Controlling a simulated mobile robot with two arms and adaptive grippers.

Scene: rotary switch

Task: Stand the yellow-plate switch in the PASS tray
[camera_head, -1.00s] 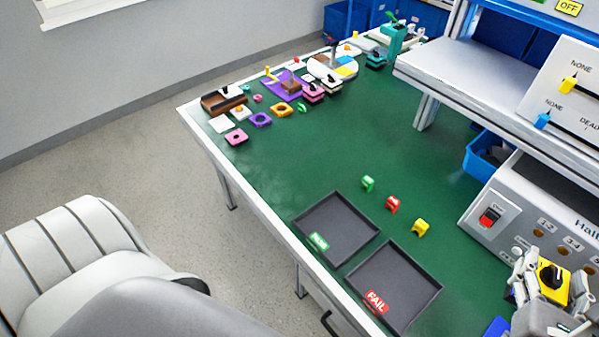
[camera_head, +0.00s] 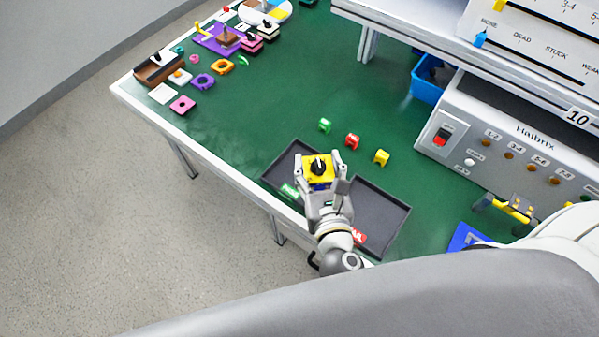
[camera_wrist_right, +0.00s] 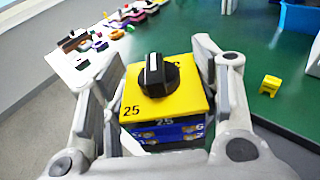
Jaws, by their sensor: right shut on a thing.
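The yellow-plate switch (camera_head: 318,168) has a black knob on top and is upright in my right gripper (camera_head: 321,165), which is shut on it. It also shows in the right wrist view (camera_wrist_right: 165,95), with a blue body under the yellow plate and the fingers on both sides. In the head view the switch appears over the PASS tray (camera_head: 272,176), a dark tray with a green label (camera_head: 290,191). The gripper hides part of that tray, and I cannot tell the switch's height above it. My left gripper is not in view.
The FAIL tray (camera_head: 396,218) lies just to the right. Green (camera_head: 325,125), red (camera_head: 352,141) and yellow (camera_head: 381,157) clips stand behind the trays. A grey test unit (camera_head: 500,150) and a blue bin (camera_head: 426,80) are at the right.

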